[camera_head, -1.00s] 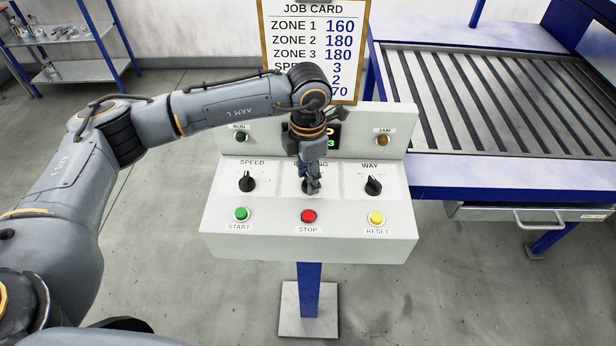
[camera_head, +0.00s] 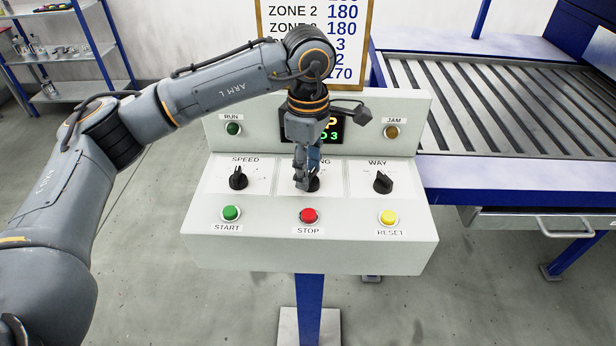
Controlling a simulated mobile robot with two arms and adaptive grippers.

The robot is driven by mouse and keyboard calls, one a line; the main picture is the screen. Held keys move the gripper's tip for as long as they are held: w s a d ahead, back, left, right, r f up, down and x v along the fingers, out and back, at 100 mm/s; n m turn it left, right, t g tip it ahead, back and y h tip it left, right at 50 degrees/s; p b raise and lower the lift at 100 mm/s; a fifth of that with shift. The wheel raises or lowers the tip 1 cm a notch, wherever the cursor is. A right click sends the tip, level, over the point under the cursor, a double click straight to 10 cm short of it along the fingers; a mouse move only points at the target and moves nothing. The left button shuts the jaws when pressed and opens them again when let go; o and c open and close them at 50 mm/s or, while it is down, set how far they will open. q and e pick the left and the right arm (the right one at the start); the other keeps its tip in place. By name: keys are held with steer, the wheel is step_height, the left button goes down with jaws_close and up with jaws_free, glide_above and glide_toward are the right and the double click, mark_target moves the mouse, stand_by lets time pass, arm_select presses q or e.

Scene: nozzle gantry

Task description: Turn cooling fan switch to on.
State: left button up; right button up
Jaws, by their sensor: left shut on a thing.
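The control panel (camera_head: 310,245) stands on a blue post in the middle of the head view. Its middle switch (camera_head: 314,184) is a black knob under a label of which only the ending "NG" shows. My left gripper (camera_head: 303,184) points down and is shut on this knob. The gripper hides most of the knob, so I cannot tell which way it points. My right gripper is not in view.
The SPEED knob (camera_head: 238,178) is left of the gripper and the WAY knob (camera_head: 382,182) right. START (camera_head: 230,213), STOP (camera_head: 308,215) and RESET (camera_head: 387,217) buttons sit just in front. A job card (camera_head: 345,45) stands behind; a slatted conveyor (camera_head: 500,110) is right.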

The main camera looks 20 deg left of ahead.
arm_select(q)
steer(key=shift+f+m+b, duration=0.1)
steer(key=shift+m+b, duration=0.4)
steer(key=shift+m, duration=0.3)
steer(key=o, duration=1.2)
step_height(320, 180, up, 12)
steer(key=shift+r, duration=0.1)
